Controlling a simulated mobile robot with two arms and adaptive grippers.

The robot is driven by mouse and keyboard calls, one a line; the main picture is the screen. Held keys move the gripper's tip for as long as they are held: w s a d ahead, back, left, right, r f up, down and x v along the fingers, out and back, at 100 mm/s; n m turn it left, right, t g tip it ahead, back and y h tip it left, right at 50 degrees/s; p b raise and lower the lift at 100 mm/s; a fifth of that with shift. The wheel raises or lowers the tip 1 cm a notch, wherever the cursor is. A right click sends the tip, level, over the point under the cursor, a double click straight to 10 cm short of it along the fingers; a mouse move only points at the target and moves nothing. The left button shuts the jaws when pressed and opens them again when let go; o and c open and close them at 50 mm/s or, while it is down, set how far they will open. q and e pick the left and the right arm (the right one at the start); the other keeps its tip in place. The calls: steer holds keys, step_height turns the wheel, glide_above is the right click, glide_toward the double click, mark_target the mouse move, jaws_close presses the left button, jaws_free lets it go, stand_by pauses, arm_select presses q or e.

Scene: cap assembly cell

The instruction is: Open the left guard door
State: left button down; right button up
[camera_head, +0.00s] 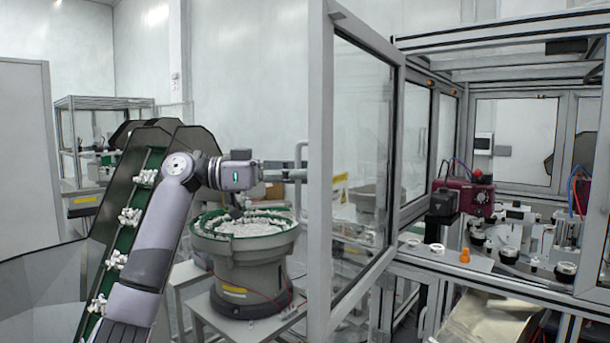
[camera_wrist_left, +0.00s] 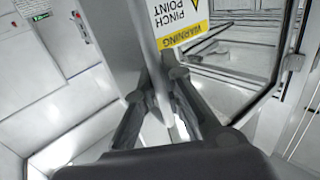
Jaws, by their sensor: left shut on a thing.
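The left guard door (camera_head: 319,190) is a tall grey-framed clear panel. It stands swung out from the enclosure toward me, with a visible gap on its right side. A pale bar handle (camera_head: 298,152) sits on its outer left edge. My left gripper (camera_head: 290,174) reaches in from the left and is shut on this handle. In the left wrist view my left gripper (camera_wrist_left: 160,88) has its two dark fingers on either side of a pale bar. A yellow warning label (camera_wrist_left: 182,22) shows just beyond the fingers. My right gripper is not in view.
A green-rimmed bowl feeder (camera_head: 245,262) stands below my left forearm. A green conveyor (camera_head: 120,225) with white caps rises behind my arm on the left. Inside the enclosure are a dark red unit (camera_head: 470,197) and an orange piece (camera_head: 465,256) on the work deck.

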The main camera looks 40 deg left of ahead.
arm_select(q)
steer(key=c, duration=1.7)
jaws_free()
steer(key=shift+s, duration=0.1)
steer(key=v, duration=1.2)
